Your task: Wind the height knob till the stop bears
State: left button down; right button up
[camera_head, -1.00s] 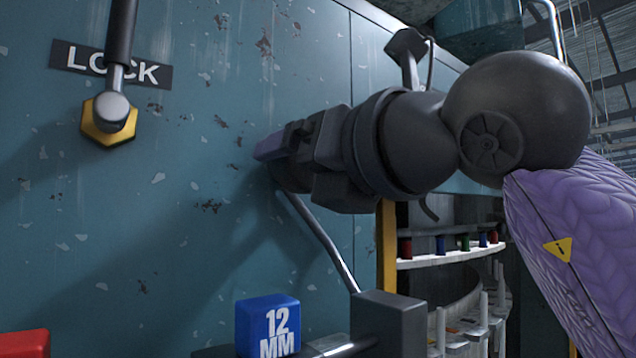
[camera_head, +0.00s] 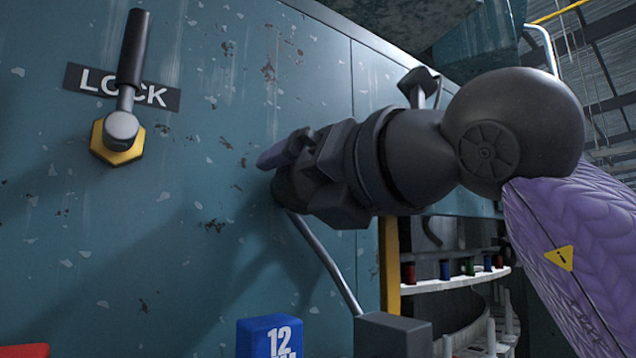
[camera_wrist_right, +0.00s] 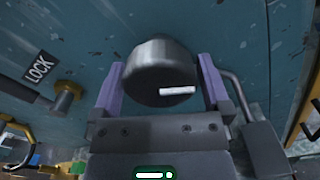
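The height knob (camera_wrist_right: 160,72) is a dark, round, metallic knob with a white mark on its face, standing out from the teal panel. In the right wrist view it sits between the two purple fingers of my right gripper (camera_wrist_right: 162,88), which is shut on it, one finger on each side. In the head view my right gripper (camera_head: 283,165) reaches to the panel from the right, and its body hides most of the knob. The stop cannot be made out for certain. My left gripper is not in view.
A lock lever (camera_head: 129,75) with a yellow hex base stands upright over the LOCK label (camera_head: 84,80). A bent metal rod (camera_head: 325,262) runs down beside my gripper to a dark block (camera_head: 392,336). A blue block marked 12 (camera_head: 262,338) and a red block (camera_head: 24,351) sit low.

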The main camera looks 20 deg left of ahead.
jog(key=shift+s+d, duration=0.1)
jog(key=shift+d, duration=0.1)
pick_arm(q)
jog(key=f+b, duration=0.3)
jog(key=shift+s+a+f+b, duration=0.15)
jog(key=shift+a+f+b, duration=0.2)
pick_arm(e)
jog(key=v, duration=0.9)
jog(key=shift+s+d, duration=0.2)
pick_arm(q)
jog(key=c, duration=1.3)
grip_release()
